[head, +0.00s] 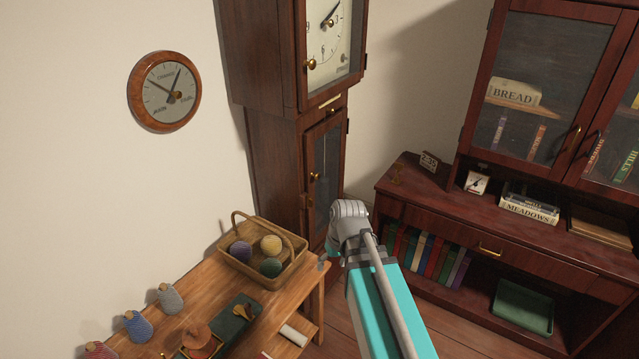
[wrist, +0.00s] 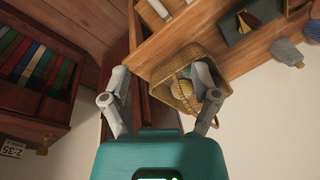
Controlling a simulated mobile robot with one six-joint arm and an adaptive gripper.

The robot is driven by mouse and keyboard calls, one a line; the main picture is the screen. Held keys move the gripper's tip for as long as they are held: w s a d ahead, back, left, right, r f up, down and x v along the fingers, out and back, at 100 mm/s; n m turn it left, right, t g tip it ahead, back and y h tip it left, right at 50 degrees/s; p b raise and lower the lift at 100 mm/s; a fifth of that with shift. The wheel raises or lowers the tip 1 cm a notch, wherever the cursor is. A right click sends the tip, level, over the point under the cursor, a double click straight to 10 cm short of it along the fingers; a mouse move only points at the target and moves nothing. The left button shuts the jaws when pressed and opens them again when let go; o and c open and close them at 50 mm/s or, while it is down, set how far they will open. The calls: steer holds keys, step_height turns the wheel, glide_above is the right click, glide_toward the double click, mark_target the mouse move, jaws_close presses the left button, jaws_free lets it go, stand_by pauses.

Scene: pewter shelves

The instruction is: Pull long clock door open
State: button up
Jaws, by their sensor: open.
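The tall dark-wood long clock (head: 270,150) stands against the wall at the centre of the head view. Its long narrow lower door (head: 309,215) has a glass pane and a small brass knob (head: 314,176) on its left edge. This door looks shut; its lower part is partly hidden by my arm. My gripper (wrist: 162,72) is open, with nothing between its fingers in the wrist view. It points downward in front of the clock, apart from the knob. In the head view the fingers are mostly hidden behind my wrist.
A wooden table (head: 228,290) with a wicker basket (head: 296,262) of yarn balls stands left of my arm, close to the clock. A dark cabinet (head: 450,222) with books stands at right. A round wall dial (head: 165,92) hangs left. Floor shows between table and cabinet.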

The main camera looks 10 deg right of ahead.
steer(key=w+f+n+t+y+b, duration=0.25)
steer(key=w+n+y+b, duration=0.2)
steer(key=w, duration=0.55)
steer(key=n+t+y+b, duration=0.6)
steer(key=t+b, duration=0.4)
steer(key=b, duration=0.2)
glide_toward(319, 177)
steer(key=v, duration=0.3)
steer(key=shift+d, duration=0.3)
steer(key=shift+w+a, duration=0.1)
steer(key=shift+a, duration=0.05)
steer(key=x, duration=1.3)
steer(key=shift+a+f, duration=0.1)
steer(key=shift+a, duration=0.2)
jaws_close()
